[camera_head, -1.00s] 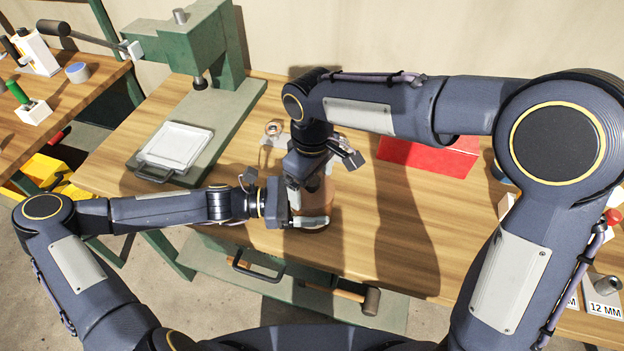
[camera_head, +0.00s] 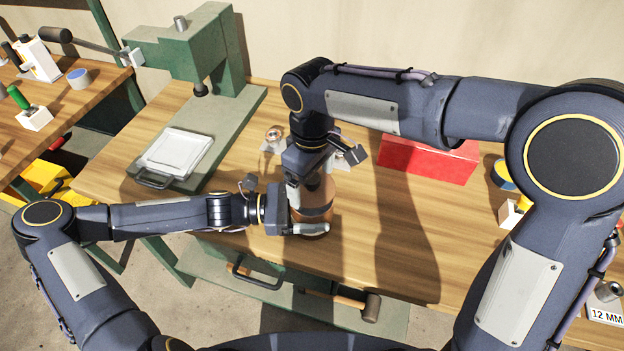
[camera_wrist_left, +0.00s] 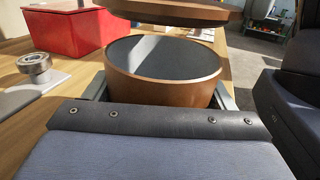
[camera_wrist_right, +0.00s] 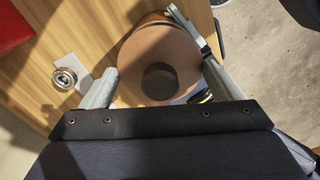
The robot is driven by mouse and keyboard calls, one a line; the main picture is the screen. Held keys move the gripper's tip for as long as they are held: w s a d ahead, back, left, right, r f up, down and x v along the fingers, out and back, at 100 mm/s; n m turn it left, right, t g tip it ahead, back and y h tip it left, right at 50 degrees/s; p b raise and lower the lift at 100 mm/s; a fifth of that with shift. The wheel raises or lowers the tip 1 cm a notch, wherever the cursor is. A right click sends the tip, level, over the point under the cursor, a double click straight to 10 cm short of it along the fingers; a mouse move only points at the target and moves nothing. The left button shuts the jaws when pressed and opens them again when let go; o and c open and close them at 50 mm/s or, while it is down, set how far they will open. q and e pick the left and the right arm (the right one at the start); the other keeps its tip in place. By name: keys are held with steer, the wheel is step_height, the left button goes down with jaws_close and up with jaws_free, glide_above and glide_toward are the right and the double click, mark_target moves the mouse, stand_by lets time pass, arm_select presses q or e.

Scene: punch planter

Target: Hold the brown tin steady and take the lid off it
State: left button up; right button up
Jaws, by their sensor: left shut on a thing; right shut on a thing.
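The brown tin (camera_head: 313,218) stands on the workbench in the head view. In the left wrist view the tin (camera_wrist_left: 190,93) shows its dark open top. My left gripper (camera_head: 308,229) is shut around the tin's side, low on its body. The brown lid (camera_head: 322,192) is above the tin, and the left wrist view shows the lid (camera_wrist_left: 175,11) apart from the rim with a clear gap. My right gripper (camera_head: 306,190) is above, shut on the lid. In the right wrist view the lid (camera_wrist_right: 140,55) has a dark round knob (camera_wrist_right: 160,82) between the fingers.
A red box (camera_head: 428,160) is behind and right of the tin. A green press (camera_head: 190,50) stands at the back left, with a white tray (camera_head: 175,152) on its base. A small metal part (camera_wrist_right: 64,78) lies on the bench beside the tin.

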steer(key=shift+r, duration=1.6)
arm_select(q)
steer(key=o, duration=1.4)
steer(key=a+b, duration=0.1)
steer(key=a, duration=1.1)
steer(key=shift+s+b, duration=0.15)
steer(key=shift+b, duration=0.25)
arm_select(e)
steer(key=shift+f, duration=0.95)
